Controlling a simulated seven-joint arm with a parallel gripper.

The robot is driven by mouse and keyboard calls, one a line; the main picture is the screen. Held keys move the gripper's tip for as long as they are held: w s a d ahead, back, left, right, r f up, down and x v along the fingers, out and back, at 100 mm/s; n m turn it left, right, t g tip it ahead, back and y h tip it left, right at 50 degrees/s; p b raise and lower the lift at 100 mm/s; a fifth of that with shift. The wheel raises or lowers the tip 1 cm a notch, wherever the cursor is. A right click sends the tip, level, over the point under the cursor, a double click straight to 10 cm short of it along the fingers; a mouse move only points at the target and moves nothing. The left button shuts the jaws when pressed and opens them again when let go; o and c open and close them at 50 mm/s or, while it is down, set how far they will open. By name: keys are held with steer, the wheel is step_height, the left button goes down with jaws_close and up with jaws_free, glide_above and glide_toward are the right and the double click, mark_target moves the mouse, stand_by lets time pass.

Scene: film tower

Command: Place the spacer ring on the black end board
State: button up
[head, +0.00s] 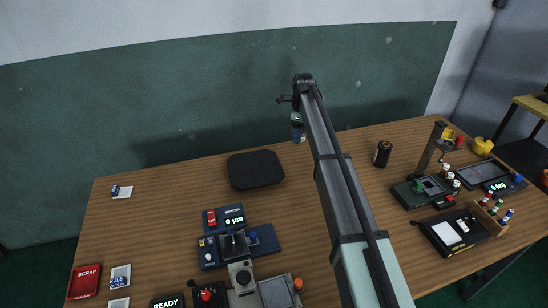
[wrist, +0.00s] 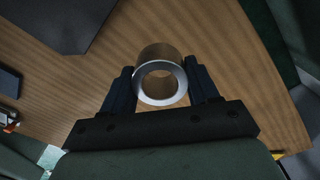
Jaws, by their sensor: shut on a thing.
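The spacer ring (wrist: 160,80) shows in the wrist view with a bright silver face around a round hole and a brownish side wall. My gripper (wrist: 162,88) is shut on it, one dark finger on each side. In the head view my gripper (head: 298,132) is small and mostly hidden by my arm, above the back of the table; the ring cannot be made out there. The black end board (head: 255,170), a dark rounded square, lies on the wooden table left of my gripper. It also shows at the top left of the wrist view (wrist: 65,20), apart from the ring.
A gauge with a "0 µm" display (head: 234,220) stands in front of the board. A red SCRAP tray (head: 85,281) is at front left. A dark cylinder (head: 383,153) and a green-based press (head: 425,188) stand to the right. The table left of the board is mostly clear.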

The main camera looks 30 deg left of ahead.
steer(key=s+a+r+n, duration=0.2)
steer(key=s+a, duration=0.7)
steer(key=a, duration=0.1)
steer(key=n, duration=0.1)
glide_above(255, 167)
steer(key=shift+s+f, duration=0.15)
steer(key=shift+f, duration=4.2)
steer(key=shift+f, duration=0.15)
steer(key=o, duration=1.1)
steer(key=shift+o, duration=0.2)
step_height(255, 167, up, 12)
